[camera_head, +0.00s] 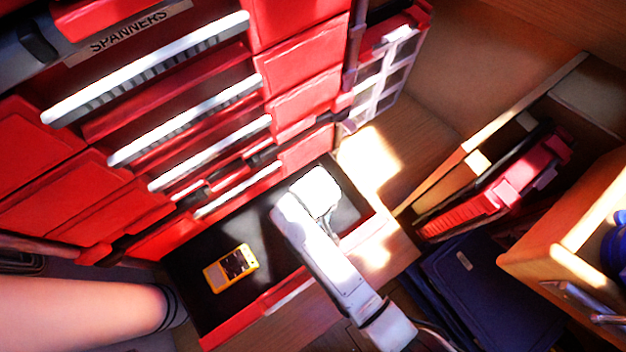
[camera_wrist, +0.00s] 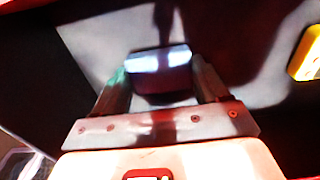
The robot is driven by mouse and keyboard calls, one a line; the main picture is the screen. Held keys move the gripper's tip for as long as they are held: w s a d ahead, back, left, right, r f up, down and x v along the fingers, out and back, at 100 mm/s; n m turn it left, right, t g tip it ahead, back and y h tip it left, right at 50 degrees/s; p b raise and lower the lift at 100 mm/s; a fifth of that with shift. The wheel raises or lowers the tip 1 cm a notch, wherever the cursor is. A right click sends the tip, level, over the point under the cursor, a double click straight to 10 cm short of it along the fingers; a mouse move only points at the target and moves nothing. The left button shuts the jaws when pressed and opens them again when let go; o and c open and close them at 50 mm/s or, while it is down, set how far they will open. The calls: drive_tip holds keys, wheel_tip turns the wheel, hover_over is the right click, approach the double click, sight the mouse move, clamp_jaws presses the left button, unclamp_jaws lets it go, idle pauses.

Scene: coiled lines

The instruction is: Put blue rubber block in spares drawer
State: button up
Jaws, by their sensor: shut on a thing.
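My gripper (camera_wrist: 160,78) is shut on a dark block (camera_wrist: 161,84), which has a bright bluish-white glare across its upper part. The block sits between both fingers; its blue colour is hard to make out in this light. In the head view, my gripper (camera_head: 325,222) is over the right part of an open drawer (camera_head: 288,287) with a red rim and a dark floor. The arm and the gripper's white body hide the block there. How far the block is above the drawer floor is unclear. No label shows on this drawer.
A yellow handheld device (camera_head: 231,268) lies in the drawer's left part, with its edge also in the wrist view (camera_wrist: 308,55). The dark floor between it and my gripper is bare. The red cabinet (camera_head: 300,85) rises behind. A wooden box (camera_head: 570,235) and dark blue folders (camera_head: 500,290) stand right.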

drive_tip(key=shift+f, duration=0.85)
drive_tip(key=shift+f, duration=0.25)
drive_tip(key=o, duration=1.1)
drive_tip(key=shift+c, duration=0.2)
drive_tip(key=shift+r, duration=0.1)
wheel_tip(320, 180, up, 12)
drive_tip(key=p, duration=0.1)
drive_tip(key=shift+r+p, duration=0.2)
drive_tip(key=shift+p, duration=0.2)
